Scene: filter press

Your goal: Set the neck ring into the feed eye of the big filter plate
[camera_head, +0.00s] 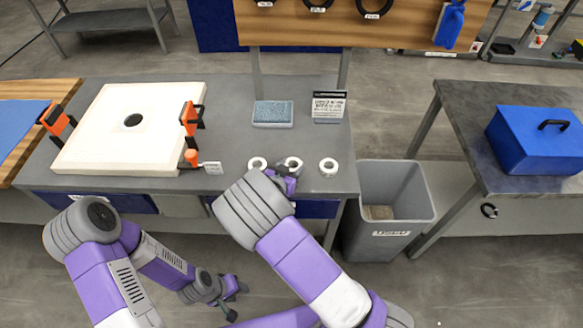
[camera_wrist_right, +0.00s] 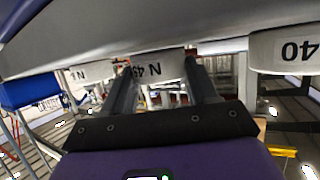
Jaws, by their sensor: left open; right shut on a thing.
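The big filter plate (camera_head: 85,135) is a thick cream square lying on the grey bench at left. Its feed eye (camera_head: 133,121) is a dark round hole near the middle. Three white neck rings stand in a row at the bench's front: a left ring (camera_head: 257,163), a middle ring (camera_head: 293,161) and a right ring (camera_head: 328,166). My right gripper (camera_head: 288,178) is shut on the middle ring, which still sits at the bench. In the right wrist view this ring (camera_wrist_right: 158,68), marked "N 45" or similar, lies between the fingers. My left gripper (camera_head: 233,288) is open and empty, low before the bench.
Orange clamps (camera_head: 56,120) (camera_head: 191,118) grip the plate's sides. A blue-grey sponge-like block (camera_head: 273,114) and a printed card (camera_head: 328,105) stand behind the rings. A grey bin (camera_head: 398,190) is right of the bench. The right wrist view shows another ring marked "40" (camera_wrist_right: 290,50).

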